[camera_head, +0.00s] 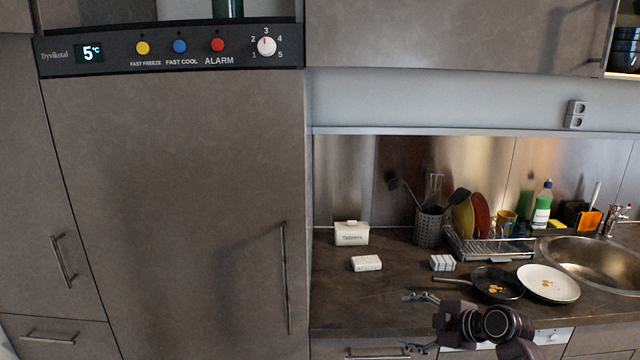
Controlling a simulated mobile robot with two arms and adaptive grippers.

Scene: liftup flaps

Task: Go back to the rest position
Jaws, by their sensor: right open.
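My right gripper (418,297) is at the lower middle right, over the front edge of the counter, with its fingers pointing left. Its fingers are apart and I see nothing between them. My right arm comes up from the bottom edge of the picture. My left gripper is not in view. A closed wall cabinet flap (440,35) spans the upper right above the counter. Another compartment at the top left, above the fridge panel, shows an opening with a dark green object (228,8) in it.
A tall fridge door (180,200) fills the left. The counter (390,310) holds a white box (351,234), a frying pan (495,284), a plate (548,283), a dish rack (490,246) and a utensil holder (428,228). A sink (590,260) is at right.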

